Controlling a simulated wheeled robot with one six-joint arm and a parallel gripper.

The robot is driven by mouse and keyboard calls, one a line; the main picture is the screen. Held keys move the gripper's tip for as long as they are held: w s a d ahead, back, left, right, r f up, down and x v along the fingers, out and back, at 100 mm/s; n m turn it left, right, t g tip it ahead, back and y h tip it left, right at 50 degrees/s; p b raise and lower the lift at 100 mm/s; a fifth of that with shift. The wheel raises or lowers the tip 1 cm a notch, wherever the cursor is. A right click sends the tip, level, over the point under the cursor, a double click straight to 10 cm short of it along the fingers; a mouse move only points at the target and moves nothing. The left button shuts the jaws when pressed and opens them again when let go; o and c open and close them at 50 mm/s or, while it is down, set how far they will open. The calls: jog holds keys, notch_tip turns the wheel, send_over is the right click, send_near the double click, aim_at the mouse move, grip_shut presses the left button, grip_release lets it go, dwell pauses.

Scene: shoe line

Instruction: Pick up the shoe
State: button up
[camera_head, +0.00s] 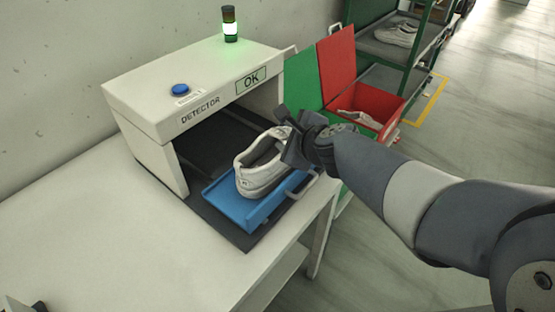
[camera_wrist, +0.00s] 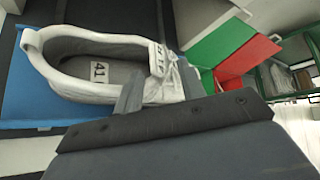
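A white shoe (camera_head: 261,169) sits in a blue tray (camera_head: 229,206) at the mouth of the detector. Its opening faces up and its heel points to the lower left. My gripper (camera_head: 287,140) is at the shoe's front end and covers part of it. In the wrist view the shoe (camera_wrist: 85,47) shows its collar and an insole marked 41. A grey finger of my gripper (camera_wrist: 130,92) overlaps the shoe's near side there. I cannot tell whether the fingers are closed on the shoe or touch it.
The white detector (camera_head: 160,110) shows OK, with a green lamp (camera_head: 231,28) lit on top and a blue button (camera_head: 180,90). A red bin (camera_head: 385,102) holding a shoe and a green panel (camera_head: 303,76) stand beyond. A green rack (camera_head: 385,75) stands behind. The table's left part is clear.

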aim_at(279, 134)
jog(key=shift+b+x, duration=0.9)
jog(key=shift+x, duration=1.8)
jog(key=shift+s+a, duration=0.1)
jog(key=shift+s, duration=0.05)
jog(key=shift+c, duration=0.4)
grip_shut()
